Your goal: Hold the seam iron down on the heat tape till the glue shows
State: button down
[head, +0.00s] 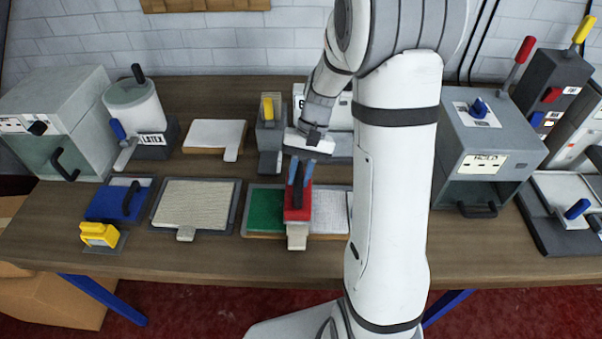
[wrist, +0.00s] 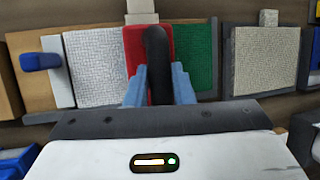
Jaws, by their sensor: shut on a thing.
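The seam iron, a red block (head: 297,213) with a dark upright handle, sits across the join between a green carpet piece (head: 265,208) and a pale grey one (head: 329,208). My gripper (head: 301,172) has its blue fingers shut on the handle; in the wrist view the black handle (wrist: 157,50) is between the fingers. The iron's red body (wrist: 133,45) shows behind it. A pale strip end (head: 297,238), perhaps the heat tape, sticks out at the front below the iron. The rest of the seam under the iron is hidden, and I see no glue.
A beige carpet sample (head: 196,205) on a dark tray lies to the left. A grey box marked HOLD (head: 483,160) stands right, beyond my arm.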

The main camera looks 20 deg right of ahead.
jog(key=shift+f, duration=0.3)
dwell(0.4)
jog(key=shift+s+f+b, duration=0.1)
jog(key=shift+f+b, duration=0.05)
jog(key=shift+b, duration=0.2)
dwell(3.2)
dwell(0.8)
jog(key=shift+r+p, duration=0.6)
jog(key=shift+r, duration=0.15)
jog(key=shift+r+p, duration=2.05)
jog(key=shift+r, duration=0.85)
